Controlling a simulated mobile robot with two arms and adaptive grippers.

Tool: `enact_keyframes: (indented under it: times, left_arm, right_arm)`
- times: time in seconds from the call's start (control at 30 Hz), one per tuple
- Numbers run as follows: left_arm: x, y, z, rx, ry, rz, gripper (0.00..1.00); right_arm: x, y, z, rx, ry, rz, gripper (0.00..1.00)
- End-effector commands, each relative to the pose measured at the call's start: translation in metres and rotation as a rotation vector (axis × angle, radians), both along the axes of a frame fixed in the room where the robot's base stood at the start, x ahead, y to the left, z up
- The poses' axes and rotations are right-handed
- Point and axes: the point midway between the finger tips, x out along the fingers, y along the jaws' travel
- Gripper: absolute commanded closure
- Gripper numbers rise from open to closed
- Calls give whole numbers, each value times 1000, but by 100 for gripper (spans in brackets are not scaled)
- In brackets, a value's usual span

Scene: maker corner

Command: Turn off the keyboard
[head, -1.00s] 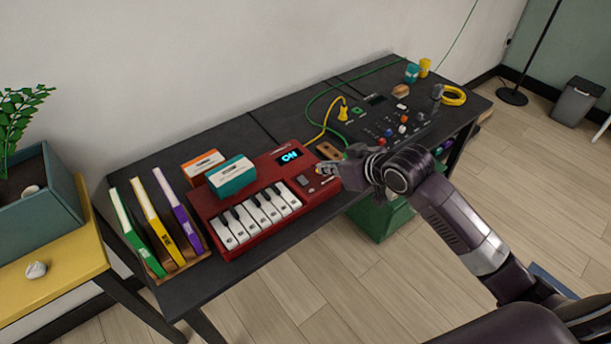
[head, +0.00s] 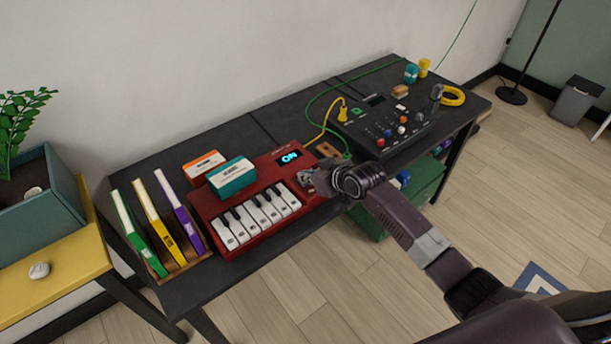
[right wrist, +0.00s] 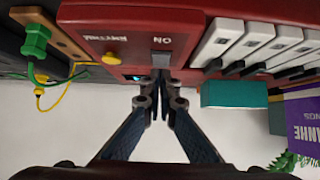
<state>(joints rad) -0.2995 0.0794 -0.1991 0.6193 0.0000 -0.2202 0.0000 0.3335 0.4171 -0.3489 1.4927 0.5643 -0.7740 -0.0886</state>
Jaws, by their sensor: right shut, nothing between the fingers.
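The red keyboard (head: 233,251) lies on the black desk with its white and black keys towards the front. Its small display (head: 290,158) is lit and reads ON. My right gripper (head: 306,180) is shut and empty over the right part of the keyboard, hiding the controls there. In the right wrist view the keyboard (right wrist: 190,14) appears upside down, with a dark square switch (right wrist: 163,57) beside a printed ON. The shut fingertips (right wrist: 161,78) are right by this switch; I cannot tell whether they touch it. A yellow knob (right wrist: 113,58) is beside it. My left gripper is not in view.
A teal box (head: 232,178) and an orange-white box (head: 203,164) stand behind the keys. Upright books (head: 180,215) are at the left. A black mixer (head: 385,115) with cables is to the right. A green crate (head: 428,180) stands below the desk.

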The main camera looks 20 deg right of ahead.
Motion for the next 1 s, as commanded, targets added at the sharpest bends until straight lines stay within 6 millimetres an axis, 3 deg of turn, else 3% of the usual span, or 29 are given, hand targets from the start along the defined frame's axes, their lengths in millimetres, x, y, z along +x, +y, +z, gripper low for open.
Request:
enact_keyframes:
  times: [0.53, 1.0]
  left_arm:
    - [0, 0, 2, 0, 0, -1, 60]
    - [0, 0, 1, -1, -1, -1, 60]
  right_arm:
    - [3, 1, -11, 0, 3, 1, 100]
    - [9, 4, -8, 0, 2, 1, 100]
